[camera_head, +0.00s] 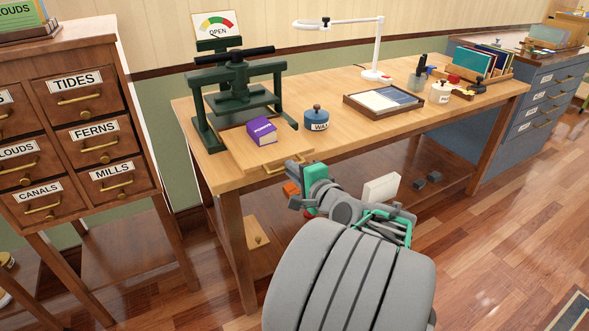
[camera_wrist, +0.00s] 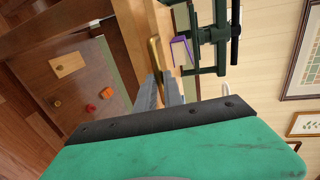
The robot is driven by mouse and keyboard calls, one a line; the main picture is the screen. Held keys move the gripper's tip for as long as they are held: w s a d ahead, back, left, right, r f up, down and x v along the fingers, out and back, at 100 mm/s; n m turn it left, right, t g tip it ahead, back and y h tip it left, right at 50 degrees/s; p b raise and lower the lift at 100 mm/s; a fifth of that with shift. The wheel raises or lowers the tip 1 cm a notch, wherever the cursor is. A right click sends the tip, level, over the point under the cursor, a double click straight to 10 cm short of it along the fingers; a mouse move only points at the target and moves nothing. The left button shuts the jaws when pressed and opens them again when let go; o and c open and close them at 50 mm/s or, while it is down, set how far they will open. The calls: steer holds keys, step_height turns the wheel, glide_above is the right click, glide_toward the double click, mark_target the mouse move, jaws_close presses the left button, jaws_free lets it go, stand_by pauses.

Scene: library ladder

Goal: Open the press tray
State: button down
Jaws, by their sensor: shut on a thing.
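The dark green book press (camera_head: 235,95) stands on the wooden workbench. Its wooden press tray (camera_head: 243,157) lies at the bench's front edge, with a brass handle (camera_head: 272,169) on its front; how far out it sits is hard to tell. A purple book (camera_head: 262,130) rests just behind the handle. My gripper (camera_head: 291,168) is at the right end of the handle, shut on it. In the wrist view, the grey fingers (camera_wrist: 160,88) close at one end of the brass handle (camera_wrist: 155,56); the exact contact is partly hidden by the fingers.
A blue wax pot (camera_head: 317,118) and a shallow wooden tray (camera_head: 384,103) are on the bench to the right. A card-drawer cabinet (camera_head: 130,150) stands close on the left. A lower shelf (camera_wrist: 70,85) holds small items. Floor right of my arm is clear.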

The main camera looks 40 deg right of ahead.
steer(key=c, duration=1.5)
jaws_free()
steer(key=shift+s, duration=0.1)
steer(key=p+v, duration=0.1)
steer(key=v, duration=0.6)
steer(key=shift+s+a, duration=0.1)
steer(key=shift+s, duration=0.2)
steer(key=shift+r, duration=0.1)
